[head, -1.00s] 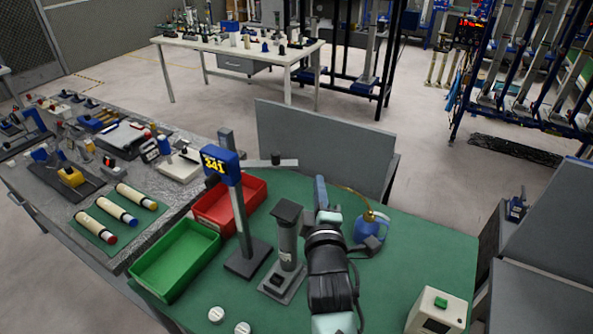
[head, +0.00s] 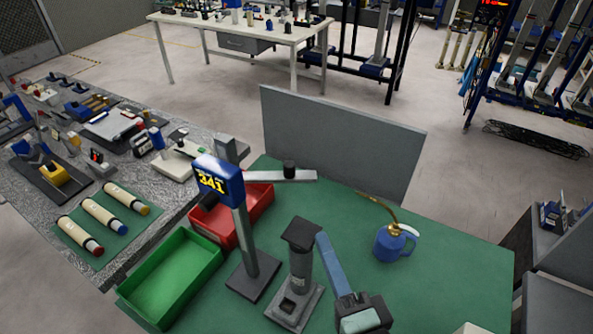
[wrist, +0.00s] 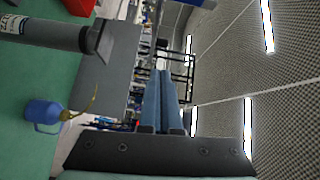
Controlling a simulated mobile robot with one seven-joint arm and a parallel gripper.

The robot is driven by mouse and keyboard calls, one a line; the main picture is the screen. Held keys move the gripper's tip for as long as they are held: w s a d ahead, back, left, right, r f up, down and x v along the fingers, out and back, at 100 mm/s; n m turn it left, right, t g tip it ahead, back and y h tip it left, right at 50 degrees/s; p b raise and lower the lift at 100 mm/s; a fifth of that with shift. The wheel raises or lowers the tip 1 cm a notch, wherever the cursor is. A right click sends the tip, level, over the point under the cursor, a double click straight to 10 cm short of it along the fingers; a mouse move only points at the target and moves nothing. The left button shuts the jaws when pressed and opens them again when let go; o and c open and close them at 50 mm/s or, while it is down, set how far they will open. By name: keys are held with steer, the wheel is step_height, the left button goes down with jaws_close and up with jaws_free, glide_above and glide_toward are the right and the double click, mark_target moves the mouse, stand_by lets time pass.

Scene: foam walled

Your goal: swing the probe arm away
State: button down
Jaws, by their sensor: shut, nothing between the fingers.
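A grey column with a dark square top (head: 301,260) stands to the right of that post; a grey column with a dark end (wrist: 50,33) also lies across the wrist view's upper left. My gripper (head: 322,238) is right of the column's top, apart from the probe arm in the picture. Its blue fingers (wrist: 160,75) are together, with nothing between them.
A blue oil can (head: 394,245) with a brass spout stands on the green mat (head: 450,265), right of my gripper. A grey panel (head: 340,140) rises behind. Red (head: 260,205) and green (head: 175,280) bins are at the left. The mat's right part is fairly clear.

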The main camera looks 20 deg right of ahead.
steer(key=shift+s+a+r+m, duration=0.2)
steer(key=shift+a+r+m, duration=0.15)
steer(key=shift+m, duration=0.15)
steer(key=shift+d, duration=0.1)
steer(key=p, duration=0.6)
glide_toward(291, 171)
steer(key=w, duration=0.5)
steer(key=shift+w+d, duration=0.3)
steer(key=shift+d, duration=0.05)
steer(key=shift+w, duration=0.6)
steer(key=shift+d+f+y+b, duration=0.15)
steer(key=shift+y+b, duration=0.15)
steer(key=shift+b, duration=0.2)
